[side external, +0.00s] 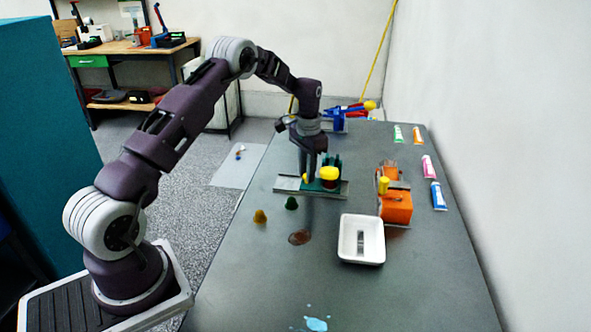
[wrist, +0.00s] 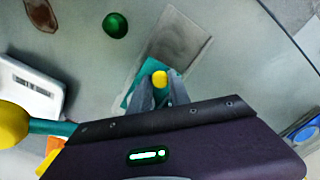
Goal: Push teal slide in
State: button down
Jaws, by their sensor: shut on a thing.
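The teal slide (side external: 318,186) sits on a flat grey metal track (side external: 287,183) in the middle of the table. It has a small yellow knob (wrist: 159,79) and part of its teal body (wrist: 134,86) shows around my fingers in the wrist view. My gripper (side external: 308,174) points down at the slide and is shut on the small yellow knob. A larger yellow ball (side external: 329,173) on a teal rod stands just right of my fingers; it also shows at the left of the wrist view (wrist: 12,125). The fingers hide part of the slide.
A white tray (side external: 346,238) and an orange fixture (side external: 397,207) stand to the right. A blue and red fixture (side external: 340,112) is behind. Several tubes (side external: 438,195) lie along the right edge.

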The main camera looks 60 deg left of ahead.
jog(key=shift+w+d+r, duration=0.1)
jog(key=shift+w+d, duration=0.15)
jog(key=shift+w, duration=0.05)
jog(key=c, duration=1.3)
grip_release()
jog(key=shift+c, duration=0.2)
jog(key=shift+o, duration=0.7)
jog(key=shift+s, duration=0.1)
jog(key=shift+a, duration=0.1)
